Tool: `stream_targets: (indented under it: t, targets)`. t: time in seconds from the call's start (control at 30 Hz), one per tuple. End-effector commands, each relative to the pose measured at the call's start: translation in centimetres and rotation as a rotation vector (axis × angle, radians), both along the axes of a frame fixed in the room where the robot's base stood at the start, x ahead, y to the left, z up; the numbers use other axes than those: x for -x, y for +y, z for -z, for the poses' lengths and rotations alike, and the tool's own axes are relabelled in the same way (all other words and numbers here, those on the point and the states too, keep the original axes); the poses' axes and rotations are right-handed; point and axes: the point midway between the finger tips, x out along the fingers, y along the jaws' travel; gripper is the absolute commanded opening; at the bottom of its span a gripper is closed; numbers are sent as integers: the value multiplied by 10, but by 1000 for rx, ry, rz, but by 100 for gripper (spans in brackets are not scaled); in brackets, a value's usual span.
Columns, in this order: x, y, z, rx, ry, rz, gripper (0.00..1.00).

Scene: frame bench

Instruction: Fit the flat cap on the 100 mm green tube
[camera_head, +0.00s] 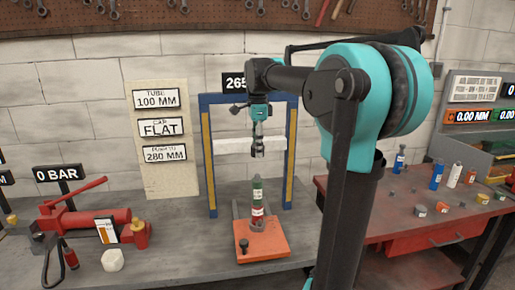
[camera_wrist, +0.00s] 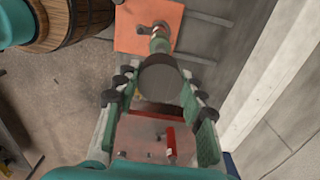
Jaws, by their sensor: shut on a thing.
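In the wrist view my gripper (camera_wrist: 160,92) is shut on a dark round piece, likely the flat cap (camera_wrist: 162,82). In that view the green tube (camera_wrist: 159,45) shows just beyond the cap, partly hidden by it. The tube's markings are too small to read.
The blue press frame (camera_head: 209,165) with a white crossbar (camera_head: 228,146) surrounds the tube. A red hand pump (camera_head: 85,222) stands at left. A sign board (camera_head: 160,180) reads tube 100 mm, cap flat.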

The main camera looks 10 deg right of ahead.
Motion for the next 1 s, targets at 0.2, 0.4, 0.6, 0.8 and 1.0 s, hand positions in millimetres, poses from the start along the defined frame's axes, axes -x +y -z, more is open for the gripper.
stream_targets:
  t: [0.2,0.4,0.6,0.8,1.0]
  targets:
    - [0,0,11,0,0,0,7]
    - [0,0,30,0,0,0,7]
    - [-1,0,46,0,0,0,7]
    - [0,0,55,0,0,0,7]
    - [0,0,57,0,0,0,7]
